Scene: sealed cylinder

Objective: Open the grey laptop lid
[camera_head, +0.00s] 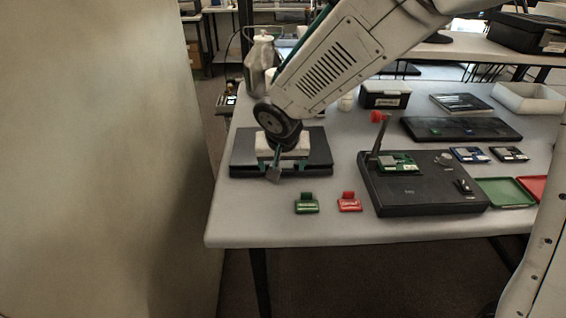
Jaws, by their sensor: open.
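The grey laptop (243,161) lies flat on the left part of the table, its lid down on its base as far as I can see. My gripper (276,168) is over the laptop's front middle, pointing down, its jaws open. One fingertip shows near the laptop's front edge. I cannot tell whether it touches the lid. My gripper and wrist hide the middle of the lid and part of its back edge.
Green (307,204) and red (349,202) tags lie in front of the laptop. A dark box with a red-tipped lever (420,190) stands to the right. A metal canister (260,65) stands behind. A large pale panel (105,150) rises left of the table.

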